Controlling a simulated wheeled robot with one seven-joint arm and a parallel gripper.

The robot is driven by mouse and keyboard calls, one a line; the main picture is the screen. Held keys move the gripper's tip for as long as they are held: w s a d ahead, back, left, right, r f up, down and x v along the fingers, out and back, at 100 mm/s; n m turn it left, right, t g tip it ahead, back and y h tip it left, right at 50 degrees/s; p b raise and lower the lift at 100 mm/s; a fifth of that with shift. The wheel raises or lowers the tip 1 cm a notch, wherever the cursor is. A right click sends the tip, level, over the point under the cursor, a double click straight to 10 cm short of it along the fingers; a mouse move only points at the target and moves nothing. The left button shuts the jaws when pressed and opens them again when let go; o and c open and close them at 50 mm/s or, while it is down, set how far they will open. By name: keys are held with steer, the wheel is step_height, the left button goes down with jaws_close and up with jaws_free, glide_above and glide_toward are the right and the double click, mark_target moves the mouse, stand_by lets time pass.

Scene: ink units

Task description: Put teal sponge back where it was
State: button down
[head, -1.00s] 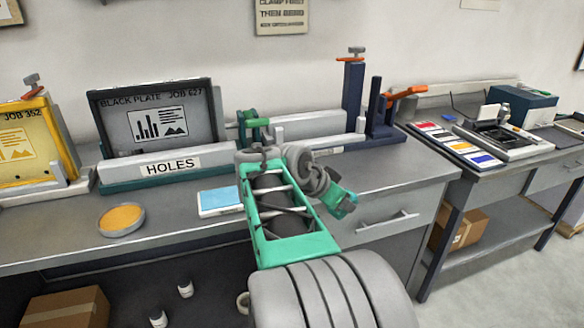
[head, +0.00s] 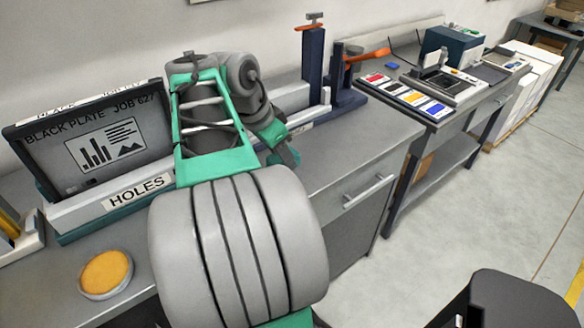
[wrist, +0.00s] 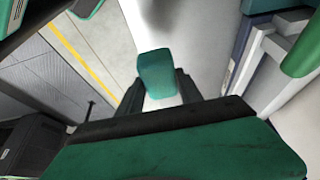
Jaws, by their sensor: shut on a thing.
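The teal sponge (wrist: 157,70) is a small block in the middle of the wrist view. My gripper (wrist: 160,88) is shut on it, with a dark finger on each side. The grey floor shows beyond the sponge. In the head view my arm reaches over the grey bench, and its far end is near the bench's right part. I cannot make out the sponge there.
The grey bench (head: 375,142) holds a black plate (head: 105,142) in a stand labelled HOLES and a round orange pad in a dish (head: 106,273). A second table at right bears a tray of colour cards (head: 405,94). Open floor (head: 480,215) lies at right.

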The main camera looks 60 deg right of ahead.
steer(key=d+f, duration=0.2)
steer(key=d, duration=0.1)
steer(key=d+f, duration=0.3)
steer(key=shift+d+f, duration=0.15)
steer(key=shift+f, duration=0.2)
steer(key=x, duration=0.3)
steer(key=shift+w+f, duration=0.3)
steer(key=shift+f, duration=0.4)
steer(key=c, duration=0.8)
jaws_free()
